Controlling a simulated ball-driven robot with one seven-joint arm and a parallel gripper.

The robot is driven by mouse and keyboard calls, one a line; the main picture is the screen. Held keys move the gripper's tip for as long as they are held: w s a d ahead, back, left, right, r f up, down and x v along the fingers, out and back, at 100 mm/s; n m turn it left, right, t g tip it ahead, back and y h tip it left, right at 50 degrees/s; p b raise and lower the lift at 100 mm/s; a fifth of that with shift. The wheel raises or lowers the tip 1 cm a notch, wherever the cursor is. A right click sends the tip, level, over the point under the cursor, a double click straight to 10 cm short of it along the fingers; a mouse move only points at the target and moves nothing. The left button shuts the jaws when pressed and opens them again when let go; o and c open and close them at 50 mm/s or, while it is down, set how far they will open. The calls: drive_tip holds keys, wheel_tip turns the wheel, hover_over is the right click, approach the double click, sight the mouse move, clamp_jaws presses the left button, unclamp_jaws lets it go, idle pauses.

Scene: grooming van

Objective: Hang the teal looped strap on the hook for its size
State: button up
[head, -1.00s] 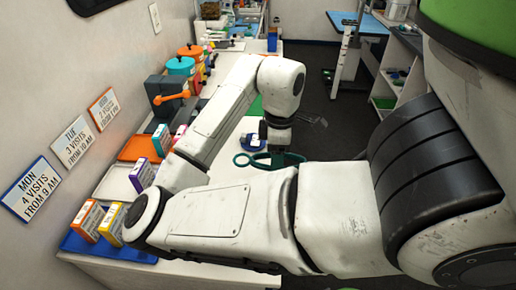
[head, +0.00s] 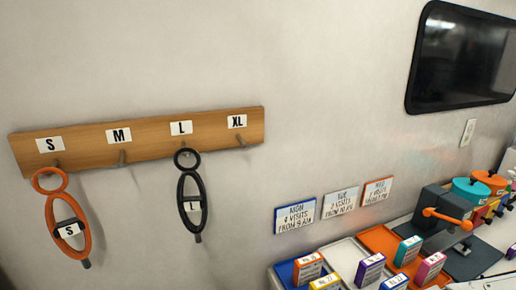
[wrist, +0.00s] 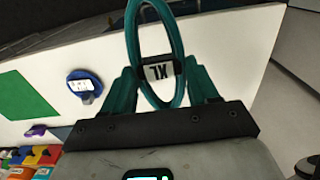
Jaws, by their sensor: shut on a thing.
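The teal looped strap (wrist: 180,40) is in my gripper (wrist: 162,75) in the wrist view. Its long loop stands up between the two fingers, and its tag reads XL, turned upside down. The top of the loop is cut off by the picture's edge. In the head view a wooden hook board (head: 150,135) is on the wall, labelled S, M, L and XL. The XL hook (head: 242,141) and the M hook (head: 122,157) are bare. An orange strap (head: 85,235) hangs at S and a black strap (head: 181,200) at L. My gripper is outside the head view.
Below and right in the head view, a counter holds an orange tray (head: 385,240), several small boxes and a dark grey device (head: 440,215) with an orange handle. A black screen (head: 462,58) is on the wall. A blue round thing (wrist: 85,86) with a tag shows in the wrist view.

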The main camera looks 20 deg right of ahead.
idle(0.3)
drive_tip(key=w+a+r+m+t+b, duration=0.1)
drive_tip(key=w+a+r+t+b, duration=0.15)
drive_tip(key=w, duration=0.65)
drive_tip(key=w+a+r+t+b, duration=0.15)
drive_tip(key=w+a+t, duration=0.25)
drive_tip(key=w, duration=0.5)
drive_tip(key=w+a+r+m+t+b, duration=0.1)
drive_tip(key=w+a+r+t+b, duration=0.15)
drive_tip(key=w, duration=0.65)
drive_tip(key=w+a+r+n+t+b, duration=0.1)
drive_tip(key=w+a+r+t+b, duration=0.2)
drive_tip(key=a, duration=0.6)
drive_tip(key=w+a+r+t+y, duration=0.1)
drive_tip(key=w+a+r+t, duration=0.15)
drive_tip(key=a+r, duration=0.5)
drive_tip(key=w+a+r+n+t+b, duration=0.15)
drive_tip(key=a+t, duration=0.25)
drive_tip(key=a, duration=0.6)
drive_tip(key=w+a+f+b, duration=0.1)
drive_tip(key=w, duration=0.9)
drive_tip(key=shift+w, duration=0.35)
drive_tip(key=shift+m+g, duration=0.25)
